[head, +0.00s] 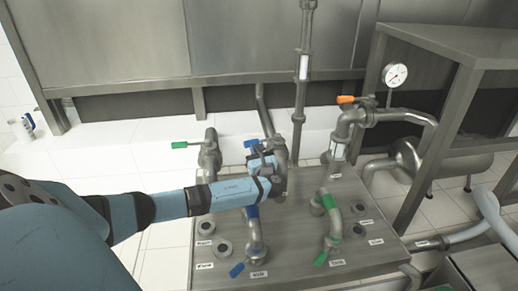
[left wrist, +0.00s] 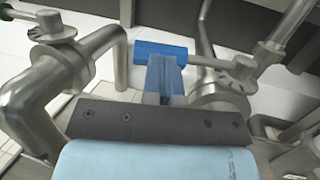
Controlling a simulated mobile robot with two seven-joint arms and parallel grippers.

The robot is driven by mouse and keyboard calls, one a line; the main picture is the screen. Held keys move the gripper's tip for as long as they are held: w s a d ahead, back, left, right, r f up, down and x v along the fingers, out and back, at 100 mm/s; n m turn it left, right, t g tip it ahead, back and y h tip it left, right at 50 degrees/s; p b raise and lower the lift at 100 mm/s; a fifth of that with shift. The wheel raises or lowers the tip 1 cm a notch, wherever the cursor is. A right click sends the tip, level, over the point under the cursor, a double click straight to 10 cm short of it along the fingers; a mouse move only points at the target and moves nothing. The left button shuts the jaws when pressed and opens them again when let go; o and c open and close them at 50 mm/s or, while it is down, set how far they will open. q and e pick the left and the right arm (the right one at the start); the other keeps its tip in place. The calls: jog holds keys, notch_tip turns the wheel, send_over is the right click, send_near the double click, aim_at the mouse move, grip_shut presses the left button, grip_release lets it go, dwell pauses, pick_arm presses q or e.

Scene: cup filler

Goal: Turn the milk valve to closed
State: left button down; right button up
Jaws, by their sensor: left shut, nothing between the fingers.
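A pipe valve with a blue handle (head: 251,143) stands at the back of the steel counter (head: 290,245); I cannot read which valve is labelled milk. In the left wrist view the blue handle (left wrist: 163,52) lies roughly crosswise, joined by a thin stem to the valve body (left wrist: 222,90). My left gripper (head: 264,160) is at this valve, just below the handle. Its fingers (left wrist: 165,78) are shut with nothing between them, at or very near the handle; I cannot tell if they touch it. My right gripper is not in view.
A green-handled valve (head: 185,145) stands left of my gripper and an orange-handled valve (head: 347,99) right of it. A gauge (head: 395,75) and steel table (head: 440,40) stand right.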

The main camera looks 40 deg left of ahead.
pick_arm(q)
jog(key=a+t, duration=0.1)
jog(key=a+m+t+h, duration=0.1)
jog(key=shift+w+a+r+m, duration=0.1)
jog(key=shift+w+a+m, duration=0.2)
jog(key=shift+a, duration=0.05)
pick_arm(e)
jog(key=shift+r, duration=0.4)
pick_arm(q)
jog(key=p+v, duration=0.3)
jog(key=v, duration=0.4)
jog(key=shift+s+d, duration=0.25)
jog(key=shift+s, duration=0.05)
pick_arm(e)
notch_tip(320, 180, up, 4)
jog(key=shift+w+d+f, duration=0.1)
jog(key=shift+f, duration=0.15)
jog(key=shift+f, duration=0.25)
